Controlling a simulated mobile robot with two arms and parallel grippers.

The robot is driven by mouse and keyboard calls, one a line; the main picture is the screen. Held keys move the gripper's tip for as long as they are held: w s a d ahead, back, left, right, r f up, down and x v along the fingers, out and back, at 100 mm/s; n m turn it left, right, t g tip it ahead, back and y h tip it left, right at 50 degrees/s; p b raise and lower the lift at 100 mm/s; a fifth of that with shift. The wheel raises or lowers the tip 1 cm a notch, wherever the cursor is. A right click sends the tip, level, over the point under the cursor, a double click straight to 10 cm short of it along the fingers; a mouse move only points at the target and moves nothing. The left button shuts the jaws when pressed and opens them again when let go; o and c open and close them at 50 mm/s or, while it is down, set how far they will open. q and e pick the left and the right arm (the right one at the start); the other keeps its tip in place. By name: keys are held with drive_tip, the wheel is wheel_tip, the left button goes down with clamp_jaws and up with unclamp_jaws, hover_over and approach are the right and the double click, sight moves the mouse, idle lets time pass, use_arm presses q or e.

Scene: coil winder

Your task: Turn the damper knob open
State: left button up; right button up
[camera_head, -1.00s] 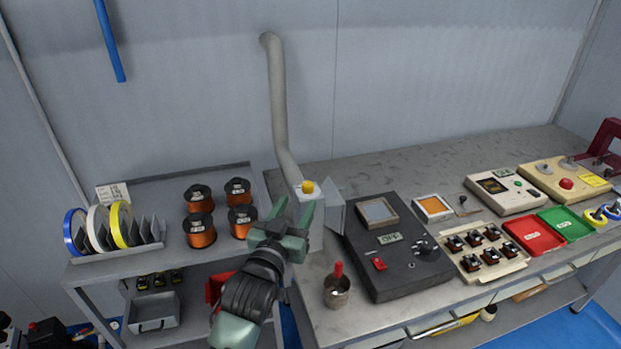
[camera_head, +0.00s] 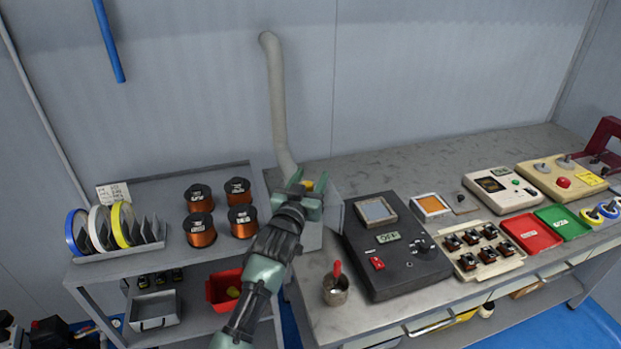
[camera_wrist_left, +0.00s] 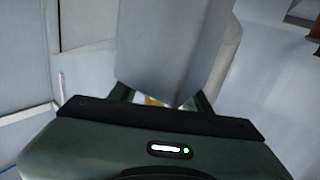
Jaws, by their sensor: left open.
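My right gripper is not in view.
Copper wire spools (camera_head: 200,231) are on the left shelf. Red (camera_head: 531,234) and green trays lie farther right.

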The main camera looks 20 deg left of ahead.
use_arm(q)
drive_tip(key=shift+c, duration=0.3)
clamp_jaws()
